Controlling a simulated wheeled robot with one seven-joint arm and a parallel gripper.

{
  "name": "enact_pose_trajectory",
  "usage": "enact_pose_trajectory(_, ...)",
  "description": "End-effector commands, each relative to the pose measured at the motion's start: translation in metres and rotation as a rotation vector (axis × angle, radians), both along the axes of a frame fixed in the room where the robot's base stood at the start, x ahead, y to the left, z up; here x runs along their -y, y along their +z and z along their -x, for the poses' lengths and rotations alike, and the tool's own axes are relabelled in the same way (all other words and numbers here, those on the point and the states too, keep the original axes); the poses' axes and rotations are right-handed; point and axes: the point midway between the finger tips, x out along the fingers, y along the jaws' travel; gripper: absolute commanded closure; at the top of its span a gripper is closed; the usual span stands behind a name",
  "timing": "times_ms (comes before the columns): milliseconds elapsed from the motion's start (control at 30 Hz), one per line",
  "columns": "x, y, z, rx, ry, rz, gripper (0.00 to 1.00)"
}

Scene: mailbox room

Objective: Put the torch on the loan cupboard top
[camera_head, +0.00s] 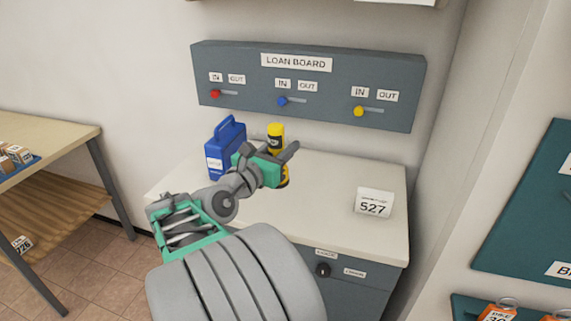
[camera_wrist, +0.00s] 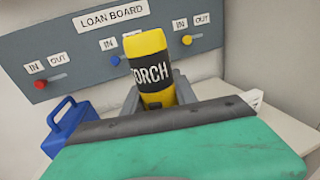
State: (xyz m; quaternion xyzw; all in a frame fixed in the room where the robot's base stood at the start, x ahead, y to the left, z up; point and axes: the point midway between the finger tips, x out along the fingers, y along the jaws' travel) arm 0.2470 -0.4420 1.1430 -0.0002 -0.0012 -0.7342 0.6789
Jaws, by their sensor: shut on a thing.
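The torch (camera_head: 276,131) is yellow with a black band and stands upright in my gripper (camera_head: 284,155). In the wrist view the torch (camera_wrist: 151,68) shows the word TORCH on its band. My gripper is shut on it, and the fingers hide part of its body. The torch is over the back part of the loan cupboard top (camera_head: 330,175), a pale surface above grey drawers. I cannot tell whether its base touches the top.
A blue case (camera_head: 226,150) stands left of the torch on the cupboard top. A white 527 card (camera_head: 373,203) stands at the right. The loan board (camera_head: 305,85) with red, blue and yellow sliders is on the wall behind. The top's middle right is clear. A wooden table (camera_head: 45,140) is at far left.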

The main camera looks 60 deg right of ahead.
Motion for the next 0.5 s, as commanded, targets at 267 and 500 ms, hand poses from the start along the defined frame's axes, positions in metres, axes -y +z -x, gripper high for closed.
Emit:
enact_pose_trajectory(267,0.068,-0.034,-0.008,-0.005,-0.008,-0.002,1.0)
enact_pose_trajectory(500,0.118,-0.08,-0.019,-0.004,-0.003,-0.002,1.0)
